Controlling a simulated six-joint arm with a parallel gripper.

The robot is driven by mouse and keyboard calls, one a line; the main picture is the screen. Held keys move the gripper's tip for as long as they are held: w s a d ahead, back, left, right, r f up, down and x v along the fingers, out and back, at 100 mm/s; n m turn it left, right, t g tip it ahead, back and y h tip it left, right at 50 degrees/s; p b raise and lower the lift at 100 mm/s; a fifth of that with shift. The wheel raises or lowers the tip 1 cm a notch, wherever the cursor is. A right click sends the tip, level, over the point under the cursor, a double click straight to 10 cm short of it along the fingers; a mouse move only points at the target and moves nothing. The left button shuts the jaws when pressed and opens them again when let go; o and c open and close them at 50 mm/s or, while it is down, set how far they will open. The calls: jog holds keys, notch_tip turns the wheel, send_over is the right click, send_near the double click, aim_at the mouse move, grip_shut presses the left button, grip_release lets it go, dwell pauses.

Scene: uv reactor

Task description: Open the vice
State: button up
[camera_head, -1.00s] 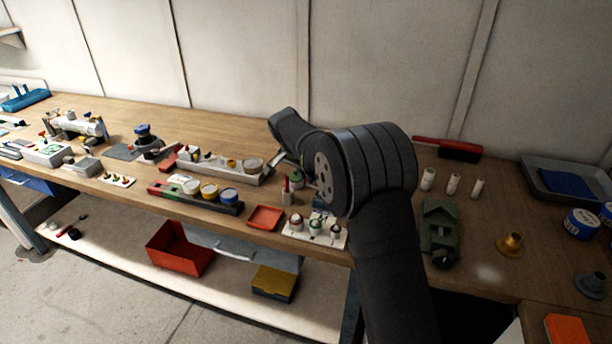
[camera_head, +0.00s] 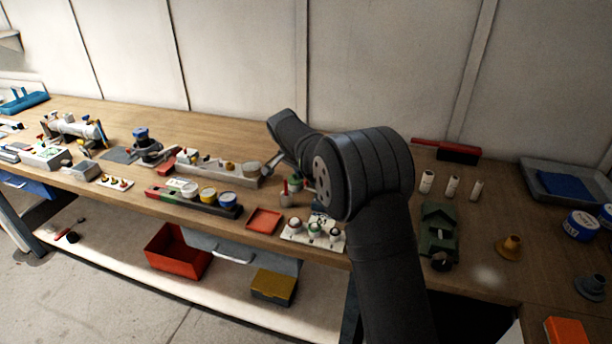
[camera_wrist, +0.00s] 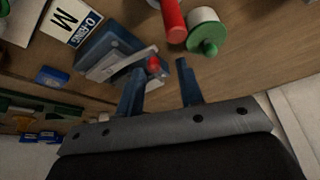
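A green device with block-like jaws and a dark round knob at its front, which looks like the vice (camera_head: 438,228), stands on the bench to the right of my arm in the head view. My gripper (camera_wrist: 160,68) is open in the wrist view, with its two dark blue fingers apart and nothing held between them. A blue-and-grey block (camera_wrist: 112,50) with a small red ball by it lies just beyond the left finger. In the head view my arm hides the fingers. I cannot make out the green device in the wrist view.
A red cylinder and a white-and-green round piece (camera_wrist: 207,32) lie beyond the fingers. A shallow red tray (camera_head: 264,221) and a white holder with several round-topped pieces (camera_head: 313,232) sit near the bench edge. White cylinders (camera_head: 452,187) stand behind the green device. A brass funnel-like piece (camera_head: 508,247) is right of it.

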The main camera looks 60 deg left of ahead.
jog(key=v, duration=1.7)
jog(key=shift+r, duration=0.2)
jog(key=shift+f, duration=0.1)
jog(key=x, duration=1.7)
jog(key=shift+f, duration=0.15)
